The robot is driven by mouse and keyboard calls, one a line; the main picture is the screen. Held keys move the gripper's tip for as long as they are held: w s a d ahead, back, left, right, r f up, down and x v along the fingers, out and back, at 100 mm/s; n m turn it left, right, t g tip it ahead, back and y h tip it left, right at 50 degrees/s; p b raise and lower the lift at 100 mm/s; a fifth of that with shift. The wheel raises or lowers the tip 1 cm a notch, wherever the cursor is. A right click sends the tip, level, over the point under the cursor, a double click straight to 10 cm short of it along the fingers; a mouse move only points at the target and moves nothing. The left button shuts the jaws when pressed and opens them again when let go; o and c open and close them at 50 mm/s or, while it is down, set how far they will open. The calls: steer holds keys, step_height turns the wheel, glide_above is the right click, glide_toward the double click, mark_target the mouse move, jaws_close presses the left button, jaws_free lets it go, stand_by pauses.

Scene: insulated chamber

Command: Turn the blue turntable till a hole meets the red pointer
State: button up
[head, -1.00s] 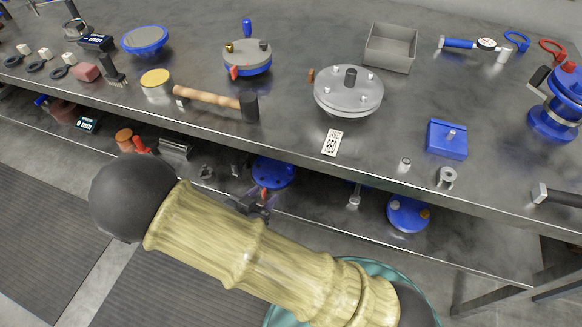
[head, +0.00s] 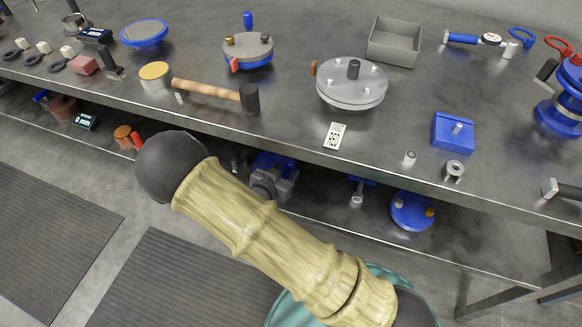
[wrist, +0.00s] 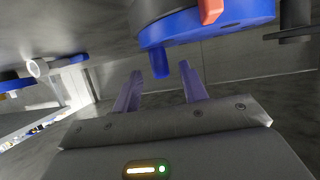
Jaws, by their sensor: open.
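The blue turntable (wrist: 235,22) is at the top of the wrist view, with the red pointer (wrist: 209,9) at its rim. A blue peg (wrist: 160,63) sticks out from it towards my gripper. A dark spot, perhaps a hole, shows on the blue face close to the pointer; I cannot tell whether they line up. My gripper (wrist: 160,87) is open, its two fingers apart, with the peg's end ahead of the gap and nothing held.
The bench top (head: 300,150) overhangs the shelf. A mallet (head: 250,99) and a grey round plate (head: 351,92) lie on it.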

mark_target(289, 168)
steer(key=x, duration=0.4)
steer(key=shift+w+d+f+b, duration=0.1)
steer(key=shift+w+b, duration=0.05)
steer(key=shift+b, duration=0.2)
jaws_close()
